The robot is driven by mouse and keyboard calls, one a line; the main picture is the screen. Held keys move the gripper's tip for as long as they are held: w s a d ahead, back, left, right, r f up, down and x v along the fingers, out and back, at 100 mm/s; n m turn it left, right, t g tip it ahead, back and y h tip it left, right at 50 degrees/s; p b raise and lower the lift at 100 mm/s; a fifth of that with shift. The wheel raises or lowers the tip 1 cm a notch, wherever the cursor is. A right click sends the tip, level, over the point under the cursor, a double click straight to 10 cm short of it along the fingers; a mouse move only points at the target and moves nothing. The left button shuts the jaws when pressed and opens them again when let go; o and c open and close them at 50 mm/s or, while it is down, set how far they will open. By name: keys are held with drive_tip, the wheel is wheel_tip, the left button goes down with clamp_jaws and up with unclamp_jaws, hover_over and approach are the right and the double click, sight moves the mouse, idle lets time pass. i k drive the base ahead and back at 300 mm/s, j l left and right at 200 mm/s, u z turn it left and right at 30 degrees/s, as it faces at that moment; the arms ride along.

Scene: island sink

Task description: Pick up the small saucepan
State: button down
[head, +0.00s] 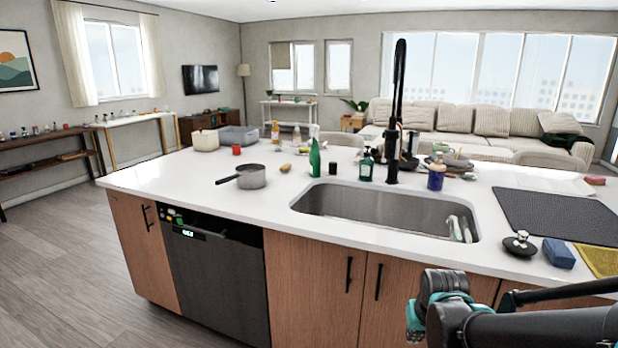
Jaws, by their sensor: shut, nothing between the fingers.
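The small saucepan (251,177) is grey and stands upright on the white island countertop (150,178), left of the sink. Its dark handle points left and slightly toward the front edge. Nothing covers it, and its inside shows only as a shallow rim. Part of my arm, grey with teal joints, shows at the bottom right, well away from the saucepan. I cannot make out my gripper's fingers in this view.
The sink (340,205) with a tall black faucet (397,115) lies right of the saucepan. A green bottle (315,158), a red cup (236,149), a white container (206,140) and a grey bin (238,134) stand near it. The counter in front of the saucepan is clear.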

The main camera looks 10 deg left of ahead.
sight(251, 175)
drive_tip(key=u, duration=0.3)
drive_tip(key=i+j+u, duration=0.15)
drive_tip(key=u, duration=0.25)
drive_tip(key=i+j+u, duration=0.15)
drive_tip(key=u, duration=0.25)
drive_tip(key=i+u, duration=0.2)
drive_tip(key=u, duration=0.15)
